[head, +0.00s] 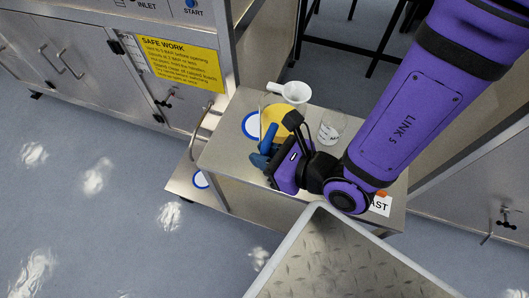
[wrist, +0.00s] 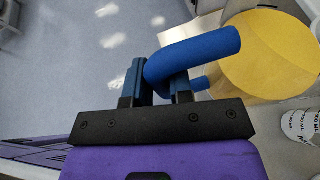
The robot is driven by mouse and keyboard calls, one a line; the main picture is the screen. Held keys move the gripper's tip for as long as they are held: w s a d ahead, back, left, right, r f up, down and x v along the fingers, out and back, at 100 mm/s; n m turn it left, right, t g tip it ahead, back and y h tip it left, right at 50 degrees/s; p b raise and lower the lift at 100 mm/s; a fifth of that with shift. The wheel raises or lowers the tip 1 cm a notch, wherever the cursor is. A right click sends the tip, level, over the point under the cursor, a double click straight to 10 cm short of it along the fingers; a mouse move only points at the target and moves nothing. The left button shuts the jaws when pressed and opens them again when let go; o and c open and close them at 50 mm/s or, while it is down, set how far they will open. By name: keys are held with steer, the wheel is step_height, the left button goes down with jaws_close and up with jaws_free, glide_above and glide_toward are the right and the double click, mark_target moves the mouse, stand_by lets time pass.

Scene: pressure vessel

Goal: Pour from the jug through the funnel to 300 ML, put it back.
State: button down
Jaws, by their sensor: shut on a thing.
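The jug (head: 276,120) holds yellow liquid and stands out over the steel trolley top; in the wrist view its yellow body (wrist: 268,55) fills the upper right. Its blue handle (wrist: 200,55) passes between the fingers of my gripper (wrist: 158,85), which is shut on it. In the head view my gripper (head: 266,152) is at the jug's lower left. A white funnel (head: 294,92) is just behind the jug. A clear marked beaker (head: 331,127) stands to the jug's right and partly shows in the wrist view (wrist: 301,127). I cannot tell whether the jug touches the trolley.
A blue ring (head: 251,125) lies on the trolley top (head: 228,150), left of the jug. A steel cabinet with a yellow safety sign (head: 182,62) stands behind left. A tread-plate surface (head: 340,262) is in front. My arm covers the trolley's right side.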

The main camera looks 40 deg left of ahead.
mark_target(271, 129)
steer(key=shift+w+a+r+m+g, duration=0.1)
steer(key=shift+w+r+m+g, duration=0.15)
steer(key=shift+r, duration=0.3)
steer(key=shift+w+a+r+m+g, duration=0.15)
steer(key=shift+w+r+m, duration=0.15)
steer(key=shift+r, duration=0.25)
steer(key=shift+w+a+r+m+g+h, duration=0.1)
steer(key=shift+w+r+m+g+h, duration=0.1)
steer(key=shift+w+r+m+g, duration=0.25)
steer(key=shift+w+a+r+m+g+h, duration=0.1)
steer(key=shift+w+r+m+g+h, duration=0.15)
steer(key=shift+r, duration=0.35)
steer(key=shift+w+r, duration=0.2)
steer(key=shift+w, duration=0.1)
steer(key=shift+w+a+r+m, duration=0.1)
steer(key=shift+w+r+m, duration=0.1)
steer(key=shift+w+m, duration=0.05)
steer(key=shift+w+r, duration=0.2)
steer(key=shift+w, duration=0.05)
steer(key=shift+w+a+r+m+g, duration=0.2)
steer(key=shift+w+m+g, duration=0.1)
steer(key=shift+m+g, duration=0.1)
